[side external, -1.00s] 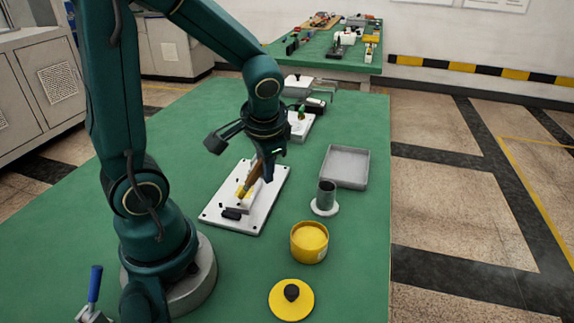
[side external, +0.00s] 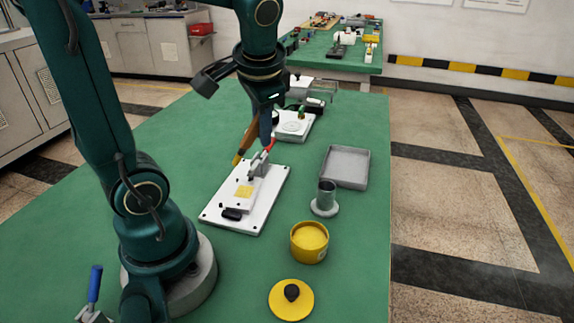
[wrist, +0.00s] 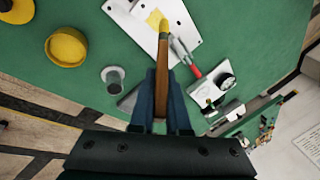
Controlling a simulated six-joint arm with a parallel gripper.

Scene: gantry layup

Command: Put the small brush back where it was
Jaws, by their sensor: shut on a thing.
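My gripper (side external: 264,138) is shut on the small brush (side external: 246,140), which has a brown handle and a yellow tip. The brush hangs tilted in the air, its tip down and to the left, above the far part of the white plate (side external: 216,213). In the wrist view, the brush (wrist: 163,45) runs out from between the fingers of my gripper (wrist: 161,78). A yellow patch (side external: 244,191) lies on the block on the plate. A grey metal cup (side external: 326,190) on a round base stands right of the plate, with nothing seen sticking out of it.
A red-handled clamp (side external: 260,160) stands at the plate's far end, close to the brush. A grey tray (side external: 346,166), an open yellow pot (side external: 309,242) and its lid (side external: 291,299) are on the right. A white device (side external: 294,124) stands behind. Green table is bare between them.

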